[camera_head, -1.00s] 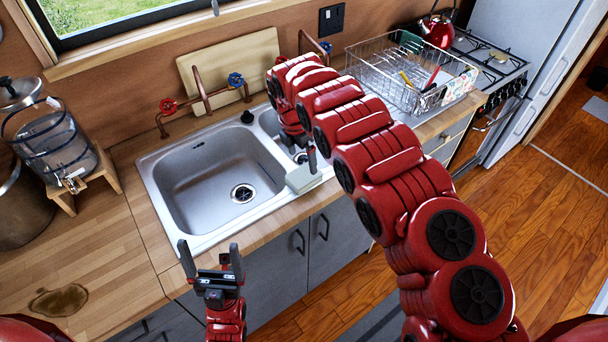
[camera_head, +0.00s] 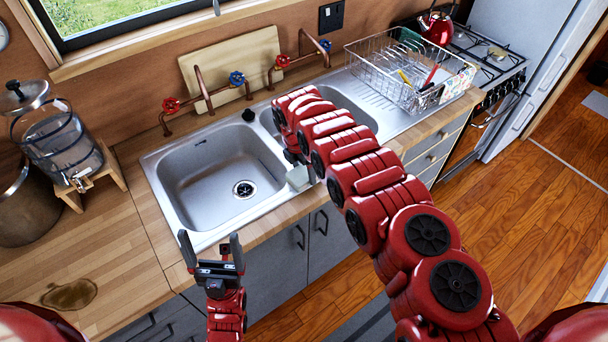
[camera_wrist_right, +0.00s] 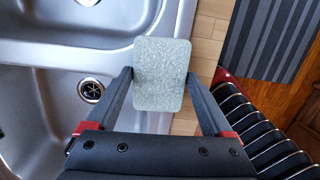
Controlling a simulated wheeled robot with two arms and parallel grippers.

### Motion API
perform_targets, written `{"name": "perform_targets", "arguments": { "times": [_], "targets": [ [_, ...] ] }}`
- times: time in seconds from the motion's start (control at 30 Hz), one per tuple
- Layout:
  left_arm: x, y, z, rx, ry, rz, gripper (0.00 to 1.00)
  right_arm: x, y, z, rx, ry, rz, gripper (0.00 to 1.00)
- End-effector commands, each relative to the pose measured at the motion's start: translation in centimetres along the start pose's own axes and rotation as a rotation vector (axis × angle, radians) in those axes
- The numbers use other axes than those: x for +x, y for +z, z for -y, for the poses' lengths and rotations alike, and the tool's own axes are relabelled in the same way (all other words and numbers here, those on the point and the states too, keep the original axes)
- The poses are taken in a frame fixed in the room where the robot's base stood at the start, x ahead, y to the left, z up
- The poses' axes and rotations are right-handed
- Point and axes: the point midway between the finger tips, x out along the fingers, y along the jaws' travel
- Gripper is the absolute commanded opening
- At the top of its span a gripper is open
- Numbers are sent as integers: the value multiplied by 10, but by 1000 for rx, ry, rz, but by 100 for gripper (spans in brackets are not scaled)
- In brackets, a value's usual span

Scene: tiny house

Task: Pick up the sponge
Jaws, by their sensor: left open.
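The sponge, a pale grey-green block with rounded corners, shows in the head view (camera_head: 298,178) at the front rim of the sink, partly covered by my right gripper (camera_head: 301,166). In the right wrist view, the sponge (camera_wrist_right: 162,75) lies between the two fingers of my right gripper (camera_wrist_right: 158,78), one along each side and very close to it. I cannot tell whether both fingers press on it. My left gripper (camera_head: 210,245) is open and empty, in front of the counter's front edge, left of the sponge.
The steel sink (camera_head: 215,175) lies behind the sponge, with copper taps (camera_head: 205,92) at its back. A wire dish rack (camera_head: 405,75) stands to the right. A water dispenser (camera_head: 62,150) is at the left. The counter (camera_head: 90,240) at front left is mostly clear.

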Motion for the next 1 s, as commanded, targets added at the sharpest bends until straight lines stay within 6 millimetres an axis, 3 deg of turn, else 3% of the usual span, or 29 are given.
{"name": "perform_targets", "arguments": {
  "times": [0.03, 0.3, 0.73, 1.0],
  "targets": [
    [0, 0, 0, 0, 0, 0, 92, 0, 0, 0, 0, 0, 0, 75],
    [0, 0, 0, 0, 0, 0, 92, 0, 0, 0, 0, 0, 0, 29],
    [-5, 1, 0, 0, 0, 0, 92, -5, 1, 0, -1, 0, 0, 28],
    [-23, 4, -1, 0, 0, 0, 92, -37, 4, 1, -2, 1, 2, 28]
  ]
}}
